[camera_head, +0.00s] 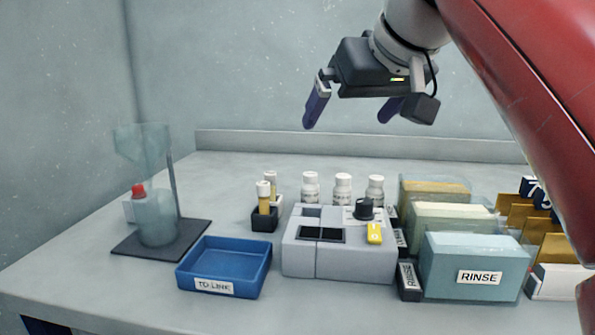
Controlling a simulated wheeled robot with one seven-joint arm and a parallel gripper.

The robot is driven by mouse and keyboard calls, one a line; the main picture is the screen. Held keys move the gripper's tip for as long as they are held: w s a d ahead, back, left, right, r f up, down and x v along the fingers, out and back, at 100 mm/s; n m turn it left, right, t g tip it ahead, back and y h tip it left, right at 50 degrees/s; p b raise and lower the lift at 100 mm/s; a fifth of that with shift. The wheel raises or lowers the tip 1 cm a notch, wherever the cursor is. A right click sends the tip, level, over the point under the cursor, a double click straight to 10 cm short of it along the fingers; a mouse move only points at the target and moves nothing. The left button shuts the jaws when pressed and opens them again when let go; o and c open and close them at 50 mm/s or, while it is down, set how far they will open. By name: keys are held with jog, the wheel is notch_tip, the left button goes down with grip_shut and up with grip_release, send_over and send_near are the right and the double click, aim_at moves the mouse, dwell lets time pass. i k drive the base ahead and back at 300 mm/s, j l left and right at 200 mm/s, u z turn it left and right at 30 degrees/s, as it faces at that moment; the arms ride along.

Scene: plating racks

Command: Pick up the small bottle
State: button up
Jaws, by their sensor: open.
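Three small white bottles with white caps stand in a row behind the grey device: a left one (310,186), a middle one (342,188) and a right one (375,189). Their lower parts are partly hidden by the device. Another small bottle, pale with a red cap (138,191), stands at the left behind a clear vessel. I cannot tell which bottle the task means. My gripper (347,119) is open and empty, with its dark purple fingers spread apart. It hangs in the air above the row of white bottles, touching nothing.
A grey device (350,263) with a black knob stands mid-table. A blue tray (225,250) is left of it. A black holder (264,219) carries capped vials. Rinse tanks (475,250) and brown plates crowd the right. A clear vessel (158,220) stands on a dark base (133,246).

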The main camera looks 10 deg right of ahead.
aim_at(374, 191)
jog(key=k+l, duration=0.15)
jog(key=k, duration=0.35)
jog(key=k+l, duration=0.15)
jog(key=k, duration=0.35)
